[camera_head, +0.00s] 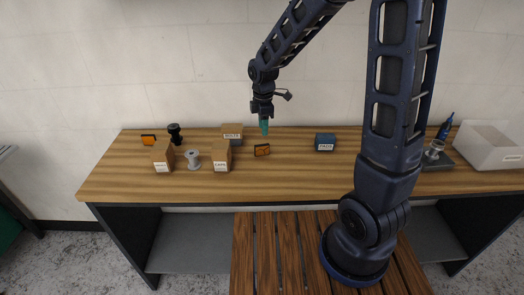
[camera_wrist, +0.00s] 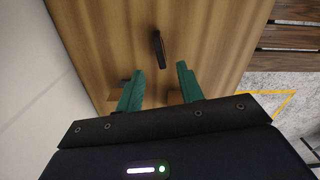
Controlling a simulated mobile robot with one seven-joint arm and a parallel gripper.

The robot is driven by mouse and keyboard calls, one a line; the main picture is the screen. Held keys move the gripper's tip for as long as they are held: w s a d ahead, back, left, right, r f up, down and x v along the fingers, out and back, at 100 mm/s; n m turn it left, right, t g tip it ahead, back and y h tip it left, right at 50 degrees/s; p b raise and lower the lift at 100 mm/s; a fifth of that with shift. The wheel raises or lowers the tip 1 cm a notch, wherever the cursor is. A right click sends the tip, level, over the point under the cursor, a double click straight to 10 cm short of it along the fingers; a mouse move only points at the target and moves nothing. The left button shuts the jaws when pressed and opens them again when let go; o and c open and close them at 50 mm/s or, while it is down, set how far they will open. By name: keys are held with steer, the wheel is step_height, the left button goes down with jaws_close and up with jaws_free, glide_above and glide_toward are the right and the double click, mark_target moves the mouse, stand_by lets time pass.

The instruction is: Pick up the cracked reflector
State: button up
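Two orange reflectors with dark frames stand on the wooden workbench (camera_head: 300,180). One reflector (camera_head: 262,150) is right of the cardboard boxes, the other reflector (camera_head: 148,140) is at the far left. They are too small here to tell which is cracked. My gripper (camera_head: 264,127) hangs above the bench, just above and behind the nearer reflector in the head view. In the wrist view my gripper (camera_wrist: 160,69) has its teal fingers apart with nothing between them. A thin dark upright piece, likely the nearer reflector (camera_wrist: 158,48), stands beyond the fingertips.
Labelled cardboard boxes (camera_head: 222,156) and (camera_head: 163,156), a grey spool (camera_head: 193,160) and a black part (camera_head: 175,133) stand to the left. A dark blue box (camera_head: 325,142) is to the right. A white bin (camera_head: 490,147) sits at the right end. The front middle bench is clear.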

mark_target(263, 155)
steer(key=shift+f, duration=5.2)
jaws_close()
